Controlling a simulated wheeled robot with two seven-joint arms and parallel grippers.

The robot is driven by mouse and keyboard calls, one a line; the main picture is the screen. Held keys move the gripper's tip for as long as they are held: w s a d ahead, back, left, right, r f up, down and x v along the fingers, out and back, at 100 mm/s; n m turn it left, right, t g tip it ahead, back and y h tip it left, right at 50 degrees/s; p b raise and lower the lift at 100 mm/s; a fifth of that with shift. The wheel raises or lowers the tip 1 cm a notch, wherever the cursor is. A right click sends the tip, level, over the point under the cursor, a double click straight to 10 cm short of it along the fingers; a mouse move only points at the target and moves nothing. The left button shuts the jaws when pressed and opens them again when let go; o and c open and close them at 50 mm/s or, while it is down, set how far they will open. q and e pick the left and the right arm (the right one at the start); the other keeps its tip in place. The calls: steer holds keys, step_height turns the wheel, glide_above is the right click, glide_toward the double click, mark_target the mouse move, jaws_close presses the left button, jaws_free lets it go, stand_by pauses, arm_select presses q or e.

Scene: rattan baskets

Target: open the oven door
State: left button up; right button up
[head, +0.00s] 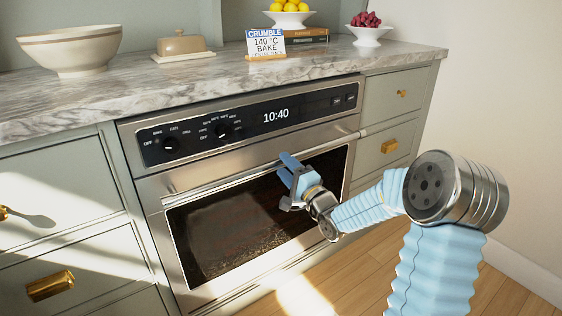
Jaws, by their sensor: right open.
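The oven (158,190) is built into the grey-green cabinets below the counter. Its door, with a dark window (235,225), looks shut. A long metal bar handle (220,179) runs along the top of the door. My right gripper (289,162) is in front of the upper part of the door, with its blue fingertips at the handle. The gripper is open. It covers part of the handle, and I cannot tell whether the fingers touch it or lie around it. My left gripper is not in view.
The control panel (250,122) with knobs and a 10:40 display sits above the door. The marble counter (200,85) holds a bowl (72,50), a butter dish (181,45), a recipe card (265,43) and fruit stands. Drawers flank the oven. Wooden floor (510,290) is clear at right.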

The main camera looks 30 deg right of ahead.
steer(key=shift+x, duration=1.45)
jaws_close()
